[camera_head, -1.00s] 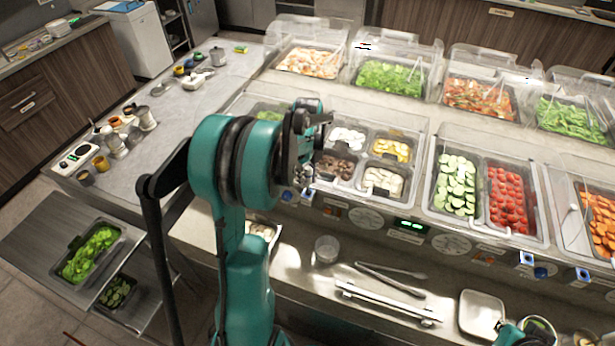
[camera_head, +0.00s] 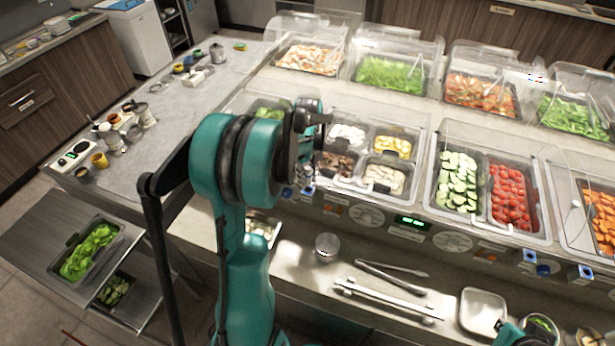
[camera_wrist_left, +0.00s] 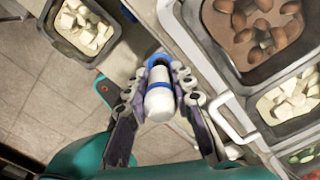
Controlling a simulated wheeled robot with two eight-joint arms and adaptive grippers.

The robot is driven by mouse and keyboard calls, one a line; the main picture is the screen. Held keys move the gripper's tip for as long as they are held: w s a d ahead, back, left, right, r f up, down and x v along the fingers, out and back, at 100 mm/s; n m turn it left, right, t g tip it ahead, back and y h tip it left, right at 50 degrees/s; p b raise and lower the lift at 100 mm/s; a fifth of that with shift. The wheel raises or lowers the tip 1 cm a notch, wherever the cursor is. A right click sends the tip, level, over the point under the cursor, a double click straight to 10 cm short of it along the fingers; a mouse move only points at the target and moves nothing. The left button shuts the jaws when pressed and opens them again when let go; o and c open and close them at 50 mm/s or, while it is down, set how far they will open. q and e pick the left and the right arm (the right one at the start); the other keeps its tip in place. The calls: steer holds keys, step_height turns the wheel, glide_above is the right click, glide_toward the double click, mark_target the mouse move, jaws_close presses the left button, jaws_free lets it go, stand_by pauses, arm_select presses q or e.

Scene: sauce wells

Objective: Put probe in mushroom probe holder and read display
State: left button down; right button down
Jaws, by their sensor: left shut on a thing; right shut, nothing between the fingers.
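My left gripper (camera_head: 312,122) is over the left front of the food counter. In the left wrist view my left gripper (camera_wrist_left: 160,105) is shut on a white cylinder with blue bands (camera_wrist_left: 158,100), which looks like the probe. A pan of brown mushrooms (camera_wrist_left: 255,30) lies right of it; in the head view the mushroom pan (camera_head: 336,164) is partly behind my gripper. Blue holders sit on the counter front, one left (camera_head: 287,193) and others right (camera_head: 530,257). I cannot tell which is the mushroom one. A green-lit display (camera_head: 411,221) is too small to read. My right gripper is not visible.
Pans of cucumber (camera_head: 457,180) and tomato (camera_head: 508,195) stand to the right under clear covers. A clear cup (camera_head: 327,246), tongs (camera_head: 392,278) and a white dish (camera_head: 482,311) lie on the front ledge. A pan of white cubes (camera_wrist_left: 82,28) is at the upper left in the wrist view.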

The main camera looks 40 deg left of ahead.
mark_target(307, 167)
arm_select(q)
steer(key=shift+f, duration=0.2)
steer(key=shift+f+b, duration=0.35)
steer(key=shift+b, duration=0.05)
steer(key=shift+f+b, duration=0.45)
steer(key=shift+f, duration=0.1)
steer(key=shift+s+d+f, duration=0.2)
stand_by(1.3)
steer(key=shift+r, duration=0.15)
stand_by(1.6)
steer(key=shift+w+a+r+p, duration=0.1)
steer(key=shift+w+r+p, duration=0.05)
steer(key=shift+r+p, duration=0.15)
steer(key=shift+w+a+r+p, duration=0.1)
steer(key=shift+r+p, duration=0.05)
steer(key=shift+r, duration=0.2)
steer(key=shift+s+r+p, duration=0.1)
steer(key=shift+r+p, duration=0.3)
steer(key=shift+r, duration=0.3)
steer(key=shift+r+p, duration=1.55)
steer(key=shift+r, duration=0.75)
